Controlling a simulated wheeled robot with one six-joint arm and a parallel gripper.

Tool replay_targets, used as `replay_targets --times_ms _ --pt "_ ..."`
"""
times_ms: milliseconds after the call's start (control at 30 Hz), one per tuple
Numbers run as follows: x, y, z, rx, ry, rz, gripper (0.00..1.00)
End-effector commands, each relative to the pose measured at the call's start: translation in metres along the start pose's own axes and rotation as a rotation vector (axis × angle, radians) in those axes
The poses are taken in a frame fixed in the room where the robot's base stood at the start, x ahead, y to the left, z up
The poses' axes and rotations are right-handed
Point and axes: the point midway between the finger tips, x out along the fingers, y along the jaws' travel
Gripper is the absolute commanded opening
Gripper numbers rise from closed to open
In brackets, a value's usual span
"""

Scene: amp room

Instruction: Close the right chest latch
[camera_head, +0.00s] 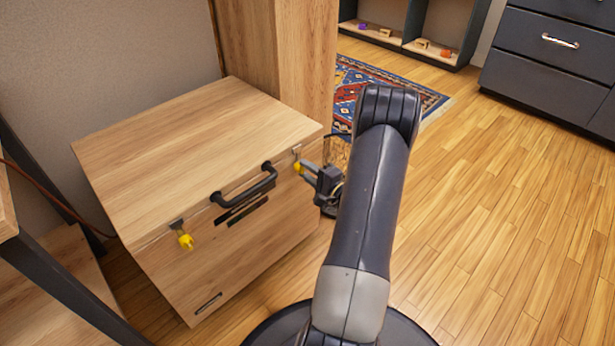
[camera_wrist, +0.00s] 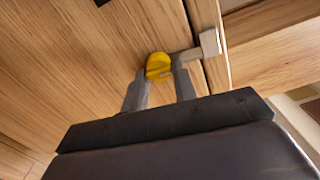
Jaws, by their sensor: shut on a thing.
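The wooden chest (camera_head: 205,160) stands at the left with its lid down and a black handle (camera_head: 244,186) on its front. The right latch (camera_head: 298,166) has a yellow knob and sits near the chest's right front corner. My gripper (camera_head: 303,170) is at this latch. In the wrist view, my gripper (camera_wrist: 163,76) has its two fingers on either side of the yellow knob (camera_wrist: 158,65), shut on it. The latch's metal hook plate (camera_wrist: 209,43) lies just to the right of the knob. The left latch (camera_head: 184,238) has a yellow knob hanging below its bracket.
A wooden cabinet side (camera_head: 290,60) stands behind the chest. A patterned rug (camera_head: 385,85) and open wood floor (camera_head: 490,210) lie to the right. Dark drawers (camera_head: 555,55) are at the upper right. A dark-framed shelf (camera_head: 60,290) is close on the left.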

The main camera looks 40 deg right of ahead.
Motion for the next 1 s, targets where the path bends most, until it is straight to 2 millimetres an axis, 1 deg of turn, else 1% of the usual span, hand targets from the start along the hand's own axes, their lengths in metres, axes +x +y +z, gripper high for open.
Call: replay_targets --times_ms 100,300,867,900,1000 --pt "-0.0001 0.0010 0.0003 -0.058 0.000 0.002 0.04" --pt "-0.0001 0.0005 0.0004 -0.121 -0.001 0.003 0.04" --pt "0.0000 0.0002 0.0005 -0.146 -0.001 0.003 0.04" --pt "0.0000 0.0002 0.0005 -0.146 -0.001 0.003 0.30" --pt "0.0000 0.0001 0.0004 -0.146 -0.001 0.002 0.38"
